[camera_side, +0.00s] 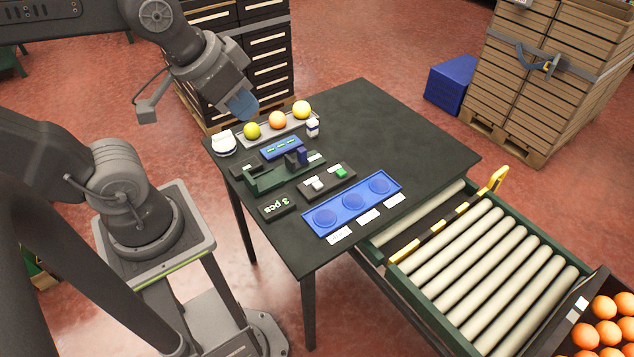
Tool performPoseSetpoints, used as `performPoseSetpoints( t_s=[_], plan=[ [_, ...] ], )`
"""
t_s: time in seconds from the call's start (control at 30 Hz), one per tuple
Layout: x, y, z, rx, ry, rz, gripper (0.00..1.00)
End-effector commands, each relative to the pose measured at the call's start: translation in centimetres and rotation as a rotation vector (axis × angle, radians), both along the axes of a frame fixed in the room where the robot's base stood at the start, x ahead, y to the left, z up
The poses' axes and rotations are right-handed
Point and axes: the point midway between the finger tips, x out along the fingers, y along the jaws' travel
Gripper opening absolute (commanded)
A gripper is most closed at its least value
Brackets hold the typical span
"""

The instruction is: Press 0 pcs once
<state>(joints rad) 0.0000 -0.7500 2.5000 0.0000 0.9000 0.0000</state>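The label text is too small to read, so I cannot tell which button is 0 pcs. A dark box (327,182) behind the panel carries a white button and a green button. My gripper (242,106) hangs over the table's back left, well away from the panel. Its blue fingers overlap in this view, so their opening is hidden.
A tray (290,131) holding a yellow-green, an orange and a yellow fruit sits at the back. A green fixture (262,181) stands mid-left. A white object (222,143) lies at the left edge. A roller conveyor (497,270) adjoins the right. The table's right side is clear.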

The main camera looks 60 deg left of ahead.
Motion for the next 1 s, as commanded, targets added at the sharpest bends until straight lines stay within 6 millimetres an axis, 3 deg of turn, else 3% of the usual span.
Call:
performPoseSetpoints(
  t_s=[1.0],
  plan=[
    [0.00,0.00,0.00,0.000,0.000,0.000,0.00]
  ],
)
